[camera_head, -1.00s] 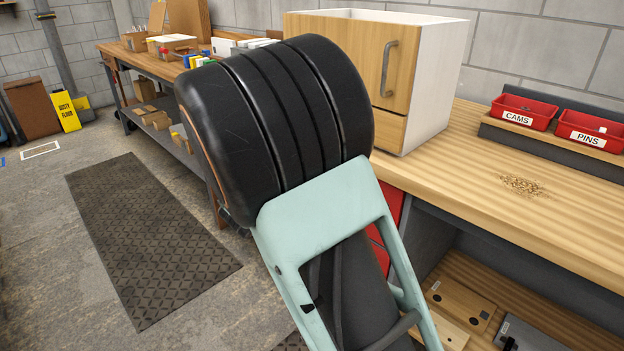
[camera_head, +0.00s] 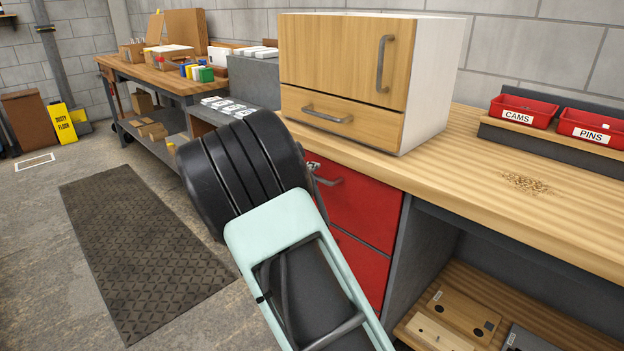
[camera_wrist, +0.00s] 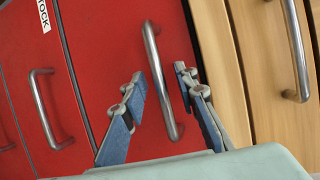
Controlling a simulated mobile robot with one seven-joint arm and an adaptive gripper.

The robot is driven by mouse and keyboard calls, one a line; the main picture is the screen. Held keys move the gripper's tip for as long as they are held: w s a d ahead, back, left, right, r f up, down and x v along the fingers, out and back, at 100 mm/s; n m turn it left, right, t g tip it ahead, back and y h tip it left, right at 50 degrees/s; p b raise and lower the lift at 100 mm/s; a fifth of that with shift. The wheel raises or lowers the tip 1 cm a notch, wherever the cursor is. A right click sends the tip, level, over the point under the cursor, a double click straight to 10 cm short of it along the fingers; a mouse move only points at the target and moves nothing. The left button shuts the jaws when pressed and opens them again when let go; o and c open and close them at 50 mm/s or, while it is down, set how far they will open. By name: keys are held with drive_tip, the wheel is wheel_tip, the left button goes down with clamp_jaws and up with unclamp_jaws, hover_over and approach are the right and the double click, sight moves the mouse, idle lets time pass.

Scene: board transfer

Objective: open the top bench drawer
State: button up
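The top bench drawer (camera_head: 358,208) is red and sits under the wooden benchtop, to the right of my black wrist in the head view. It looks shut. Its metal bar handle (camera_head: 329,182) shows beside my wrist. In the wrist view the red front (camera_wrist: 100,45) is turned sideways and the handle (camera_wrist: 166,92) runs up and down. My gripper (camera_wrist: 159,80) is open, with one finger on each side of this handle in the picture. I cannot tell how far the fingertips reach past the bar. In the head view my wrist hides most of the gripper.
A lower red drawer (camera_head: 358,268) is below. A wooden cabinet (camera_head: 345,60) with its own drawer and handles stands on the benchtop (camera_head: 460,165). Red bins (camera_head: 595,128) sit at right. Open floor with a dark mat (camera_head: 140,250) lies left.

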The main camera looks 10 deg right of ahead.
drive_tip(key=shift+w+d, duration=0.15)
drive_tip(key=shift+w, duration=0.15)
clamp_jaws()
idle(0.3)
